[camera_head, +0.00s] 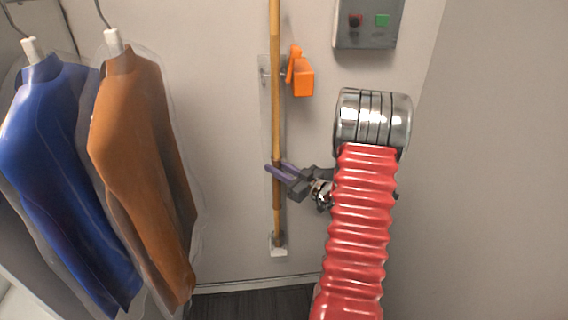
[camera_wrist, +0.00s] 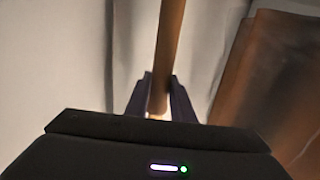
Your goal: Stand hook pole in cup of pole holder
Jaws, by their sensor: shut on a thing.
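The hook pole (camera_head: 276,110) is a long wooden pole standing upright in front of the back wall; its top end is out of the picture. The pole holder (camera_head: 265,160) is a pale narrow plate on the wall behind it, with a small white cup (camera_head: 278,247) at its foot. The pole's lower end shows at the cup; whether it is seated inside I cannot tell. My gripper (camera_head: 277,169) is shut on the pole below its middle. In the wrist view the pole (camera_wrist: 169,50) stands between the two purple fingers (camera_wrist: 157,95).
An orange clip (camera_head: 302,78) sits beside the pole on the wall. A grey control box (camera_head: 368,22) with red and green buttons is at upper right. Bagged blue (camera_head: 62,170) and brown (camera_head: 140,150) garments hang at left. The wall at right is bare.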

